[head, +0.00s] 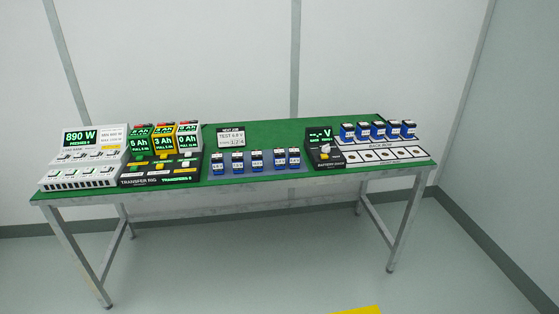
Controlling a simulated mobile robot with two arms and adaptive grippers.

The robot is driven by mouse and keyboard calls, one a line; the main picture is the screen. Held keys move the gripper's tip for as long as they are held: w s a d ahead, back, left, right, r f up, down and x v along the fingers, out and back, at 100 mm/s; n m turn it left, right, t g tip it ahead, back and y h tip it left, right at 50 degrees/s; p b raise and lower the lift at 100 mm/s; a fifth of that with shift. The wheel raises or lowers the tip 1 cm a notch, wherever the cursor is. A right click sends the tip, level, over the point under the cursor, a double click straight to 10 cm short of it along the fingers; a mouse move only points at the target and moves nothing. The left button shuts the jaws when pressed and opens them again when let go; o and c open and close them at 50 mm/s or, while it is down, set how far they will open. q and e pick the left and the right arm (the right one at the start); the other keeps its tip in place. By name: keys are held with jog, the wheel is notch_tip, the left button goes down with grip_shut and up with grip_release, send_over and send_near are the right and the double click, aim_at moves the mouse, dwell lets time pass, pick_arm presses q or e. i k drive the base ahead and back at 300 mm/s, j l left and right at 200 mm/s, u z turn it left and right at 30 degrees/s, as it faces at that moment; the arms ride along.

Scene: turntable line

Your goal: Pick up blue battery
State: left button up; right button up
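Several small blue batteries with white labels and dark tops stand in a row near the front middle of the green table, on a grey-blue strip (303,166); one is the middle blue battery (257,162). Two at the right end of that row stand close together. Several more blue batteries stand in the back row at the right, among them a blue battery (347,132) at its left end. The labels are too small to read surely. Neither of my grippers is in view.
A white slotted rack (385,155) lies at right. Floor before the table is clear except yellow marking (360,310).

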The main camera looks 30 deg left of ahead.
aim_at(278, 156)
jog(key=i+u, duration=0.2)
jog(key=u, duration=0.25)
jog(key=i+u, duration=0.2)
jog(key=u, duration=0.2)
